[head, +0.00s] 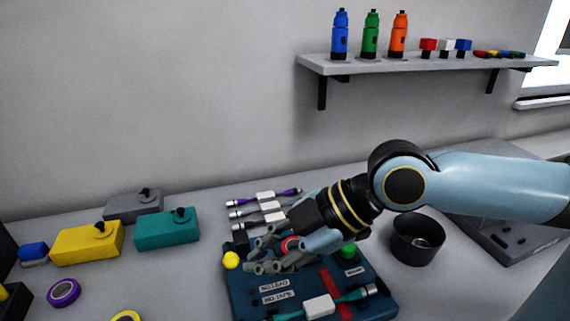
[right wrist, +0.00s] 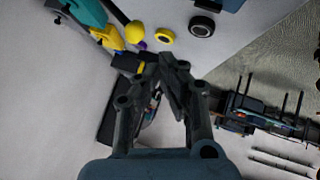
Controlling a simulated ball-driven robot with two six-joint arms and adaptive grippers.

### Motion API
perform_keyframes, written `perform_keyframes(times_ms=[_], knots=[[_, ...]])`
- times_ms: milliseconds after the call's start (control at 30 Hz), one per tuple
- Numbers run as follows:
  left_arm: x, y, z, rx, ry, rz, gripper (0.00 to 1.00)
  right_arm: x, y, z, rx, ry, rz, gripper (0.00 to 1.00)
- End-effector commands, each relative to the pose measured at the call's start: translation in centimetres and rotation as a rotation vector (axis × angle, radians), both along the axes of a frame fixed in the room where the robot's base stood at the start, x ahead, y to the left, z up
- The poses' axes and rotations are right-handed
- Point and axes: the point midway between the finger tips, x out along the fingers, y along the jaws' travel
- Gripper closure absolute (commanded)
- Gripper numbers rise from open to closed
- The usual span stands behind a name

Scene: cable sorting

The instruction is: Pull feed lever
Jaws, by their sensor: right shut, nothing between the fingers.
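A dark blue panel (head: 245,302) lies on the table at the bottom middle of the head view. A yellow ball knob (head: 231,260), which looks like the feed lever's end, stands at its left back corner. My right gripper (head: 257,266) is over the panel, just right of the yellow knob, its fingers shut and empty. I cannot tell whether they touch the knob. In the right wrist view the closed fingertips (right wrist: 160,64) point toward yellow items. The lever's shaft is not clear. My left gripper is not in view.
The panel has a red button (head: 290,244), partly hidden by my gripper, a green button (head: 348,249) and a teal cable (head: 350,297). Several cables lie behind it. A black cup (head: 417,240) stands right. Yellow (head: 88,242) and teal (head: 167,229) boxes stand left.

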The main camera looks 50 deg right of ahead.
Motion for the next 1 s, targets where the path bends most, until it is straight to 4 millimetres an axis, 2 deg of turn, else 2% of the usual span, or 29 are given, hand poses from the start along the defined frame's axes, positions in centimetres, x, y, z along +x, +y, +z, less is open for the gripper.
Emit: perform_keyframes(times_ms=[100,167,400,1000], knots=[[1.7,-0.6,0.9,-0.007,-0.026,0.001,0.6,-1.1,-0.5,1.3,-0.001,0.004,0.009,1.0],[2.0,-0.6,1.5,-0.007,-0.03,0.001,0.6,-1.6,-1.0,1.8,-0.004,0.005,0.005,1.0],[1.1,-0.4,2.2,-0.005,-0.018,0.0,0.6,-2.5,-1.5,2.7,0.002,0.001,0.003,1.0],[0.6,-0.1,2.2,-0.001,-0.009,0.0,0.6,-2.5,-1.5,2.7,0.003,0.0,0.002,1.0]])
